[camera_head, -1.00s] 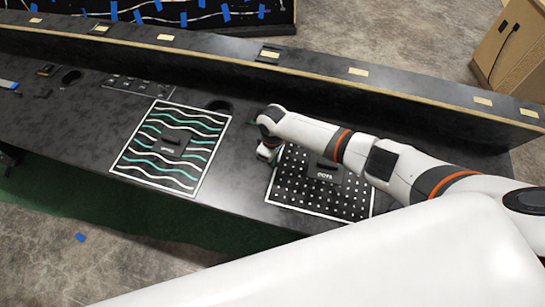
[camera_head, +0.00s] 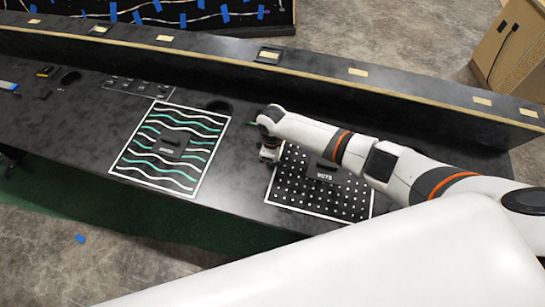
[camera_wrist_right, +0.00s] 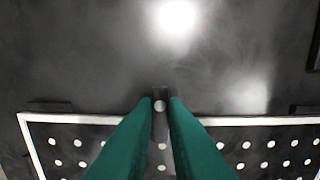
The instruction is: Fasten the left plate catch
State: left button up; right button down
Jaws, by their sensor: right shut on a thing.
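My right gripper (camera_head: 268,155) is at the left edge of the dotted plate (camera_head: 345,212) in the head view, and partly hides that edge. In the right wrist view its green fingers (camera_wrist_right: 160,103) are closed on a small dark catch (camera_wrist_right: 160,93) with a pale round spot. The catch sits at the plate's white border (camera_wrist_right: 80,117). How far the catch is turned or pressed cannot be told. A plate with wavy white and green stripes (camera_head: 150,150) lies to the left, apart from the gripper. My left gripper is not in view.
A long black ledge (camera_head: 310,78) with pale labels runs along the back of the black bench (camera_head: 235,175). A round dark hole (camera_head: 218,106) lies near the striped plate. A small panel (camera_head: 138,87) is behind it. The bench between the plates is mostly clear.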

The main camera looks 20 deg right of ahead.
jog(key=c, duration=1.5)
grip_release()
jog(key=shift+o, duration=0.2)
notch_tip(320, 180, up, 12)
jog(key=b, duration=0.1)
